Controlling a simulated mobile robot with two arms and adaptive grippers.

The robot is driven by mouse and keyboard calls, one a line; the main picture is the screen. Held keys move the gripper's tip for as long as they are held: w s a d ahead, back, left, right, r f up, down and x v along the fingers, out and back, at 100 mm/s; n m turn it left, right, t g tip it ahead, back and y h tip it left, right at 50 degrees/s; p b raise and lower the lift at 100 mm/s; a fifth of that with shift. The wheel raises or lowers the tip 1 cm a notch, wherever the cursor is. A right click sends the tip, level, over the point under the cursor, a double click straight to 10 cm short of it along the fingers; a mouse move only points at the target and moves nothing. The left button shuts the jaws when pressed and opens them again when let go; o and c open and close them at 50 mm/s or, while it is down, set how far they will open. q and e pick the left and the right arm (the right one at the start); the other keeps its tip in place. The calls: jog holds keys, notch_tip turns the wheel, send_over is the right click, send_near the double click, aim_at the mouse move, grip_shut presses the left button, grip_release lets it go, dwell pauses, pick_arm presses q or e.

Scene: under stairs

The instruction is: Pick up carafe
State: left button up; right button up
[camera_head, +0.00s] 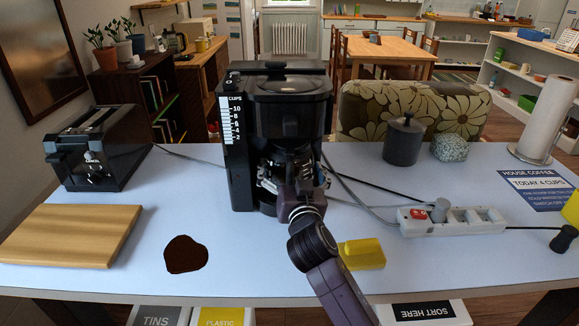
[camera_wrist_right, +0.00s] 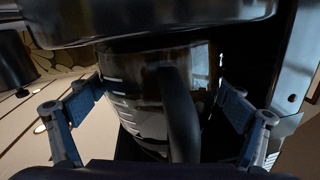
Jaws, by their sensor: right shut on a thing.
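The carafe (camera_wrist_right: 140,95) stands inside the black coffee maker (camera_head: 238,150), under its upper housing. It is glass with pale markings, and its dark handle (camera_wrist_right: 180,115) faces my wrist camera. In the head view my right gripper (camera_head: 292,184) reaches into the front of the machine and hides most of the carafe. In the right wrist view its blue-padded fingers (camera_wrist_right: 160,95) are on either side of the carafe, closed on its body with the handle between them. My left gripper is in neither view.
A yellow block (camera_head: 362,254) lies just right of my right arm. A dark brown spill-like patch (camera_head: 186,254), a wooden board (camera_head: 68,236) and a toaster (camera_head: 95,150) are left. A power strip (camera_head: 452,221) with cables, a dark canister (camera_head: 403,142) and a paper roll (camera_head: 545,115) are right.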

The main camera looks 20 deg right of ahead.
jog(key=shift+c, duration=1.3)
jog(key=shift+r, duration=0.3)
jog(key=shift+c, duration=0.4)
jog(key=shift+w+f, duration=0.1)
jog(key=shift+r+p, duration=0.9)
jog(key=shift+r, duration=0.05)
jog(key=s+a, duration=0.2)
jog(key=s, duration=1.5)
jog(key=shift+s+a+f, duration=0.2)
jog(key=shift+s+a, duration=0.1)
jog(key=shift+s, duration=0.1)
